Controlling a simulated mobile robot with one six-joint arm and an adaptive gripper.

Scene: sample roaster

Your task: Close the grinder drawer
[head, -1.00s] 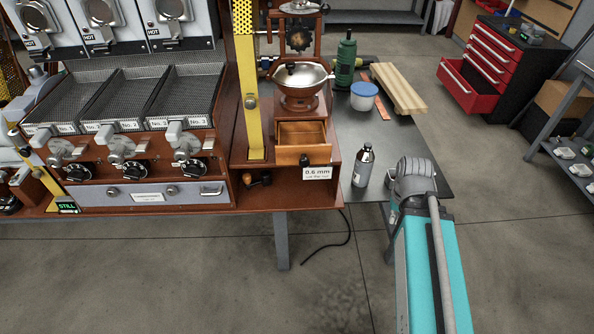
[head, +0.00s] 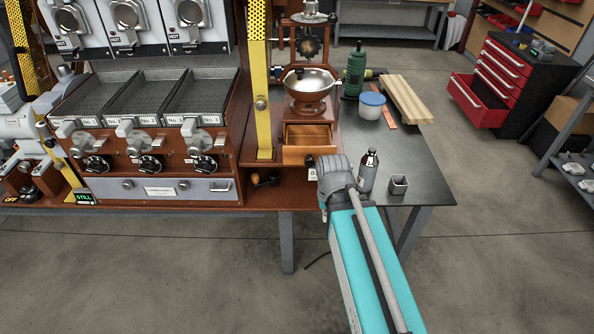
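The grinder (head: 332,112) is a wooden hand mill with a metal bowl (head: 309,82) on top, on the wooden bench right of the yellow post. Its small wooden drawer (head: 296,155) is pulled out toward me, and its inside shows from above. A dark knob sits on the drawer's front. My teal arm reaches up from the bottom right, and its grey joint is just right of and in front of the drawer front. It covers most of the white label below the drawer. My gripper is not visible; the arm may hide it.
A dark bottle (head: 368,172) stands close to the right of my arm, with a small grey cup (head: 398,185) beside it. Farther back are a blue-lidded tub (head: 371,106), a green bottle (head: 355,72) and wooden boards (head: 405,98). The yellow post (head: 261,80) stands left of the grinder.

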